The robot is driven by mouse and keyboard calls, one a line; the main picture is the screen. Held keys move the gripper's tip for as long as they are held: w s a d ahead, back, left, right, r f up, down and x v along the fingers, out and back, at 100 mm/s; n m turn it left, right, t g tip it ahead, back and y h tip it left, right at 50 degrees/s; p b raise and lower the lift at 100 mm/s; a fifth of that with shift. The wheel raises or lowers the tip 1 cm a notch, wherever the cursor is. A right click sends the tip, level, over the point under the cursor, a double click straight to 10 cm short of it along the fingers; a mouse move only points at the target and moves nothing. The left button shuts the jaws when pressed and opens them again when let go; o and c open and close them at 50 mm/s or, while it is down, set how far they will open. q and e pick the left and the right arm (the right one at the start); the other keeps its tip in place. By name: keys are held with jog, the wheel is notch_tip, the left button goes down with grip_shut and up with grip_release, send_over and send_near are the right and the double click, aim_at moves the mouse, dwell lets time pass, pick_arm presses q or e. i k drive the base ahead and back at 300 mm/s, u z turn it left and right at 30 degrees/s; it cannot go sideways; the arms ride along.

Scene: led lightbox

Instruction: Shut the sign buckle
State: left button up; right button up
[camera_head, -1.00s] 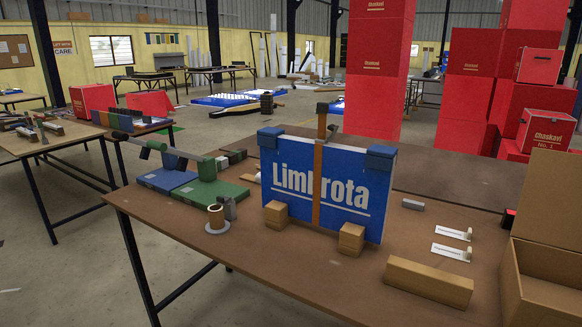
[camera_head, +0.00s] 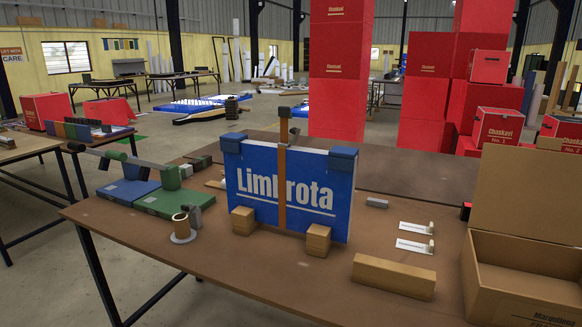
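The blue sign (camera_head: 253,190), lettered "Limbrota", stands upright on the brown table. Two wooden blocks (camera_head: 318,240) stand at its lower front. A brown strap (camera_head: 282,186) runs vertically over the front of the sign and rises above its top edge. A dark buckle-like piece (camera_head: 284,112) sits at the top of the strap, above the sign; it is too small to tell whether it is open or shut. Dark blue corner pieces (camera_head: 343,158) cap the sign's upper corners. Neither of my grippers is in view.
An open cardboard box (camera_head: 515,280) stands at the table's right end. A long wooden block (camera_head: 394,276) lies near the front edge. Small white cards (camera_head: 414,246) lie right of the sign. A tape roll (camera_head: 182,227) and a green case (camera_head: 160,203) are at left.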

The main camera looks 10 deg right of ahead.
aim_at(296, 132)
jog(key=z, duration=0.55)
jog(key=k, duration=1.3)
jog(key=u, duration=0.25)
jog(key=i, duration=0.7)
jog(key=u, duration=1.05)
jog(key=i, duration=1.15)
jog(key=z, duration=0.85)
jog(key=i, duration=0.9)
jog(key=z, duration=1)
